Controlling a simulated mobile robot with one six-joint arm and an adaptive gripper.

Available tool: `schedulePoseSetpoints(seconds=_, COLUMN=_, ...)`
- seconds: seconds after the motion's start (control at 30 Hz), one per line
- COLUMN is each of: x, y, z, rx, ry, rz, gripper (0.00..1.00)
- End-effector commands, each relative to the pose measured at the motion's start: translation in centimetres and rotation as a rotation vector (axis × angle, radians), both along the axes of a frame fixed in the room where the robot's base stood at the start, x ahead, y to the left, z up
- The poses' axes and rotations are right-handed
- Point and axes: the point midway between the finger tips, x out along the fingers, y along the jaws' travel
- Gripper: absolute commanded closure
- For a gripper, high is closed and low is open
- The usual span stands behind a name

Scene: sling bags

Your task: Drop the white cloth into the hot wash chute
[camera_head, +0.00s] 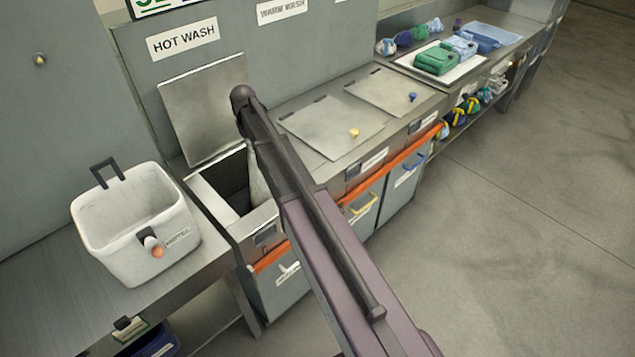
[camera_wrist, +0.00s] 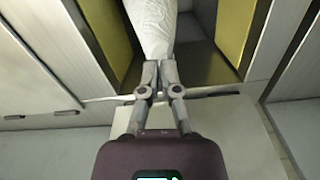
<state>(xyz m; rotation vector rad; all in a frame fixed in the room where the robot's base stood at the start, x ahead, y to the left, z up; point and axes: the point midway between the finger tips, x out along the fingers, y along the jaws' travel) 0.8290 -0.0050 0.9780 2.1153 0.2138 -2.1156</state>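The hot wash chute (camera_head: 212,203) is open, its metal lid (camera_head: 207,108) raised against the wall under the HOT WASH sign (camera_head: 183,38). The white cloth (camera_wrist: 152,25) hangs from my gripper (camera_wrist: 160,70) in the wrist view, between yellowish inner walls. The fingers are closed together on its end. In the head view a narrow strip of the cloth (camera_head: 258,181) shows at the chute opening, beside my arm. My arm hides the fingers and most of the cloth there. How deep the cloth's lower end hangs cannot be told.
A white bin (camera_head: 100,240) stands on the counter left of the chute. To the right are two closed lids, one with a yellow knob (camera_head: 354,132) and one with a blue knob (camera_head: 412,97). Folded green cloths (camera_head: 436,60) lie farther back. The floor at right is clear.

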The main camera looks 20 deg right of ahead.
Motion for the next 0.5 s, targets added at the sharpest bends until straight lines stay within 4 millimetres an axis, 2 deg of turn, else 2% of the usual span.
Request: schedulePoseSetpoints(seconds=0.5, x=0.0, y=-0.1, z=-3.6, rx=0.0, ry=0.0, rz=-0.001, gripper=1.0)
